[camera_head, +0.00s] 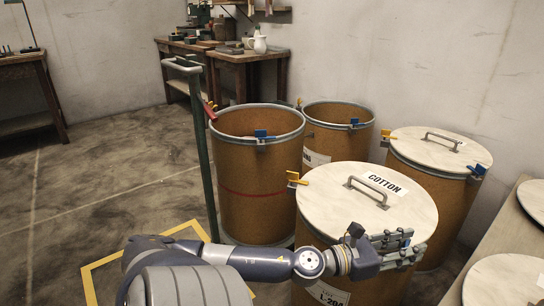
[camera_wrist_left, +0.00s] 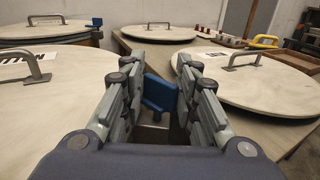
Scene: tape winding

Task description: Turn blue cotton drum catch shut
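The cotton drum (camera_head: 330,270) is a brown drum with a pale round lid (camera_head: 325,205) marked COTTON and a grey bar handle. Its blue catch (camera_head: 407,242) is at the right front rim, mostly hidden by my left gripper (camera_head: 398,246). In the left wrist view the blue catch (camera_wrist_left: 160,94) stands between the two fingers of the left gripper (camera_wrist_left: 160,75). The fingers are apart, with gaps visible beside the catch. A yellow catch (camera_head: 296,180) sits on the drum's left rim. My right gripper is not in view.
An open drum (camera_head: 255,190) stands behind left, another open drum (camera_head: 338,140) behind it, and a lidded drum (camera_head: 435,150) behind right. A bench with loose lids (camera_head: 505,280) is close on the right. A green post with handle (camera_head: 203,150) stands left.

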